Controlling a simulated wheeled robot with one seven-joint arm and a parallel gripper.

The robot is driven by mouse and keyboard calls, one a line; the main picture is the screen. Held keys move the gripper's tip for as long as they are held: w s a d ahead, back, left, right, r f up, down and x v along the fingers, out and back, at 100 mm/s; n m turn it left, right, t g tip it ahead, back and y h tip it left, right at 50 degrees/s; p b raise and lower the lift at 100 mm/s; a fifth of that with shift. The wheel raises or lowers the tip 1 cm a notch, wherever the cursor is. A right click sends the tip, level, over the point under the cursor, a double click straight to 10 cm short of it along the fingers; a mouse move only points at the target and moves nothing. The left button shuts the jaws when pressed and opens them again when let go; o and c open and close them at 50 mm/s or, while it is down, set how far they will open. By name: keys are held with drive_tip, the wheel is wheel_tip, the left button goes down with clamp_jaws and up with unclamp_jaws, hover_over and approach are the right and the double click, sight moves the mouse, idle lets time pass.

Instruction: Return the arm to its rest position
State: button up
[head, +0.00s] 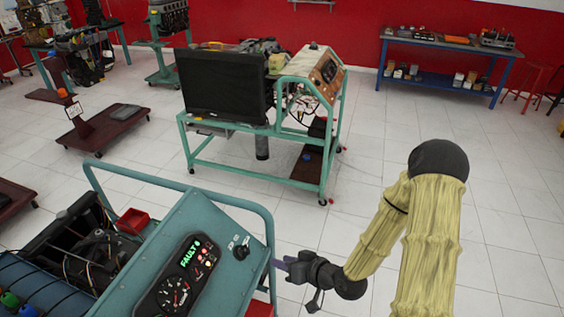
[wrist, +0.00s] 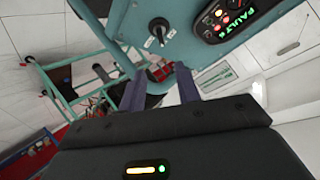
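My arm (head: 433,240), in a pale yellow sleeve with a dark elbow cap, stands bent at the right of the head view. My gripper (head: 279,264) is at the right edge of the teal engine trainer's panel (head: 215,265). In the wrist view my gripper (wrist: 160,84) shows two purple fingers spread apart with nothing held between them. The panel lies beyond the fingertips there. Its black rotary switch (head: 241,250) is left of the gripper in the head view and also shows in the wrist view (wrist: 158,30). Whether a finger touches the panel is unclear.
The gauge cluster (head: 182,276) shows a green "FAULT". The trainer's tube rail (head: 190,184) rises behind the panel. A second teal trainer (head: 318,140) with a black radiator stands farther back. A blue workbench (head: 445,58) is by the red wall. White floor is open around my arm.

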drive_tip(key=s+d+r+g+h, duration=0.25)
drive_tip(key=d+r+h, duration=0.25)
drive_tip(key=d+h, duration=0.45)
drive_tip(key=s+d+r+m+g, duration=0.3)
drive_tip(key=s+d+r, duration=0.1)
drive_tip(key=s+r, duration=0.3)
wheel_tip(320, 180, up, 2)
drive_tip(key=shift+r+m, duration=0.15)
drive_tip(key=shift+m, duration=0.15)
